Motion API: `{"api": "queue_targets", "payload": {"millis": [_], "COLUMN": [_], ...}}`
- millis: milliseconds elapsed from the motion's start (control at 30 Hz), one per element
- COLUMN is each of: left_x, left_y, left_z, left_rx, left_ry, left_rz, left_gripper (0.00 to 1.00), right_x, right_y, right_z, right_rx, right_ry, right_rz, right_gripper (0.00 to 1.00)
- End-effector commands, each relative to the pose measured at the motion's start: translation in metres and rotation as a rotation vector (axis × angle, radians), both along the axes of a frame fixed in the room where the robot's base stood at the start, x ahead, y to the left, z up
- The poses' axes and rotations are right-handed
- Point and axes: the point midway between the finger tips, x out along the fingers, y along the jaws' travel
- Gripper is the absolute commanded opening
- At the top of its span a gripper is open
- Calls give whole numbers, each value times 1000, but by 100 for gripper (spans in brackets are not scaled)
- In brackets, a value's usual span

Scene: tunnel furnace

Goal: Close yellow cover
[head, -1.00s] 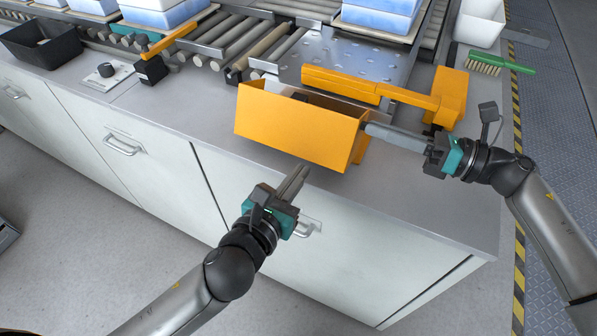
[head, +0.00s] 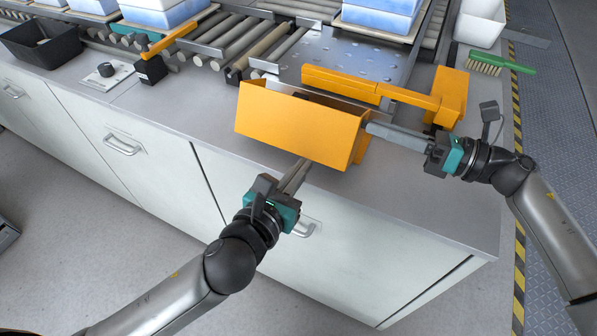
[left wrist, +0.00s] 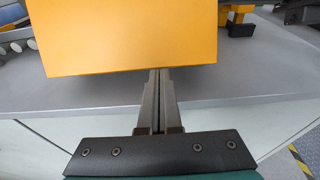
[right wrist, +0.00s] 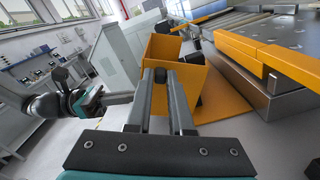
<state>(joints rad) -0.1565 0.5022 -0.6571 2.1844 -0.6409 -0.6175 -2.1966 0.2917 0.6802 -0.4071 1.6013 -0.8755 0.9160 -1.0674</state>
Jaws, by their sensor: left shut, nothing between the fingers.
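The yellow cover (head: 295,130) is an orange-yellow, box-like hood at the counter's front edge, with its broad face toward me and its upper side open. It also shows in the left wrist view (left wrist: 120,35) and in the right wrist view (right wrist: 160,50). My left gripper (head: 306,162) is shut and empty, its tips at the cover's lower front edge; contact is unclear. My right gripper (head: 368,127) has its tips at the cover's right end. In the right wrist view its fingers look parted, with a dark piece between the tips; whether they grip anything is unclear.
A yellow bracket (head: 400,94) stands behind the cover, beside a perforated metal plate (head: 345,55). Conveyor rollers (head: 255,45) and blue-white blocks (head: 380,16) lie farther back. A green brush (head: 500,62) lies at the right.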

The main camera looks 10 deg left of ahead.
Motion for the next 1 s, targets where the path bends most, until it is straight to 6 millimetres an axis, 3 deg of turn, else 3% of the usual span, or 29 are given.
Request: {"api": "queue_targets", "payload": {"millis": [33,267,667,833,1000], "left_x": [5,4,3,3,3], "left_y": [0,0,0,0,0], "left_z": [12,12,8,7,7], "left_rx": [-7,-6,-4,-4,-3], "left_ry": [-31,-29,-21,-18,-17], "left_rz": [0,0,1,1,1], "left_gripper": [0,0,0,0,0], "right_x": [-4,-4,-3,-9,-21], "right_y": [2,3,0,-19,-54], "right_z": [-1,-1,-1,-2,-3], "right_rx": [-2,-1,0,-2,-4], "right_ry": [2,2,2,5,7], "right_rz": [14,15,11,8,7], "right_gripper": [23,48,48,48,48]}}
